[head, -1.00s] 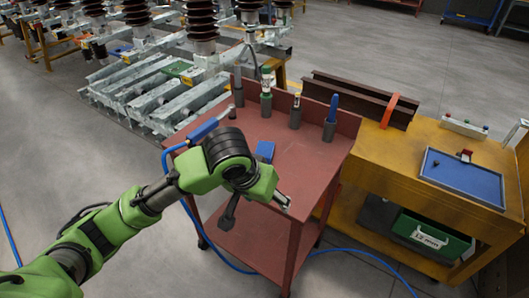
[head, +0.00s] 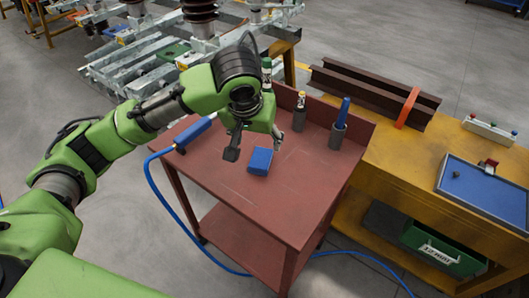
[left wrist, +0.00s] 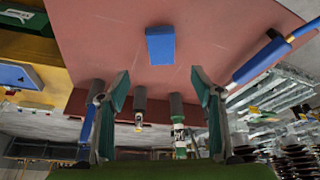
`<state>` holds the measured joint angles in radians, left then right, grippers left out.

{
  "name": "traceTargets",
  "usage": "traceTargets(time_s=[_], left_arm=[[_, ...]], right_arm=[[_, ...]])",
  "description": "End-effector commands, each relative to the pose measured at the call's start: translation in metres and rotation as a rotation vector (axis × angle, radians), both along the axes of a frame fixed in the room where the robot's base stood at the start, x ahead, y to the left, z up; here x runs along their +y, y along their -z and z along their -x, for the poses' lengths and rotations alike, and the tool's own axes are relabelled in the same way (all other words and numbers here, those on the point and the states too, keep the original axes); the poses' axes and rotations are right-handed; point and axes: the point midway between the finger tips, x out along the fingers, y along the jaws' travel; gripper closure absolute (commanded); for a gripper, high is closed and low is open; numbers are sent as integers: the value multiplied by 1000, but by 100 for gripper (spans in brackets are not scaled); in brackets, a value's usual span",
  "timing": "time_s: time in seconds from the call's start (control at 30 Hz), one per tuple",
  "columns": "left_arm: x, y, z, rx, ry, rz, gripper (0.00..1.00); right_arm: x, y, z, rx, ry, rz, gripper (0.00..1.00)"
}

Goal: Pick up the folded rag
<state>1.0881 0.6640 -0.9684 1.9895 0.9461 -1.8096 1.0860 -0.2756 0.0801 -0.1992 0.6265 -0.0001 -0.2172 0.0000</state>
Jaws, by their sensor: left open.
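The folded rag (head: 260,161) is a small blue block-like bundle lying flat on the red cart top (head: 225,185). It shows whole in the left wrist view (left wrist: 160,45), beyond and between my fingers. My left gripper (head: 255,145) is open and empty, its fingers spread either side above the rag in the head view. In the left wrist view my left gripper (left wrist: 160,80) has a clear gap between its fingertips, and the rag is apart from them. My right gripper is not in view.
A blue tool (head: 195,134) with a hose lies at the cart's left edge. Holders with a green-and-white item (head: 267,72), a small yellow-tipped item (head: 300,105) and a blue item (head: 342,112) stand along the back. A yellow bench (head: 395,170) adjoins at right.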

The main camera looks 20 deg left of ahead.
Motion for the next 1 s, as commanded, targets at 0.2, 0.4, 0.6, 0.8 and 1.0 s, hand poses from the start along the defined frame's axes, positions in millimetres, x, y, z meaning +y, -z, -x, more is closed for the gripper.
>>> traceTargets(time_s=[0.2,0.4,0.6,0.8,1.0], left_arm=[[2,42,-15,5,-1,-2,40],[2,66,-26,2,0,-1,40],[3,80,-32,2,1,-1,40],[6,108,-43,2,1,-1,40],[6,118,-48,-1,2,-1,40]], right_arm=[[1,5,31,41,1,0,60],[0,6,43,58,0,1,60],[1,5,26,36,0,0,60],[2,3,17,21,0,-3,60],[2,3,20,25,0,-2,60]])
